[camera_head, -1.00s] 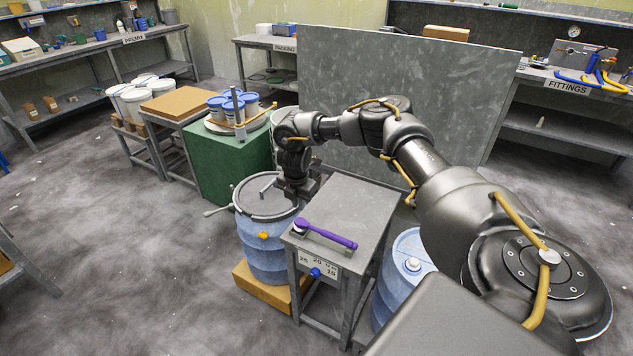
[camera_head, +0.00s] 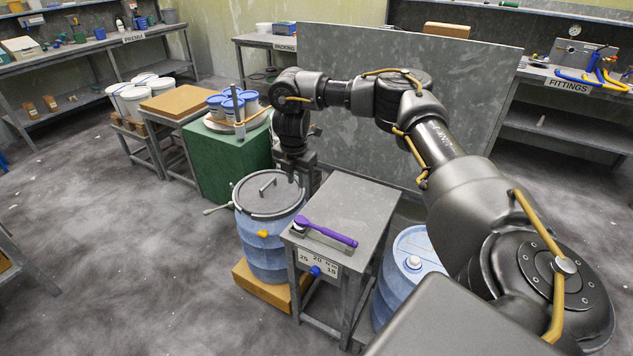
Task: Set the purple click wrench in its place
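The purple click wrench (camera_head: 330,235) lies flat on top of the small grey metal stand (camera_head: 352,200), its dark ratchet head toward the left front corner and its handle pointing right. My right gripper (camera_head: 302,180) hangs pointing down above the right rear edge of the blue drum's lid, behind and left of the stand. Its fingers look apart, with nothing seen between them. It is clear of the wrench. My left gripper is not in view.
The blue drum (camera_head: 264,244) with a grey handled lid (camera_head: 262,200) stands on a wooden block (camera_head: 262,290) left of the stand. A second blue drum (camera_head: 408,275) stands right of it. A green block (camera_head: 215,165) bears blue-lidded pails. Open floor lies left.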

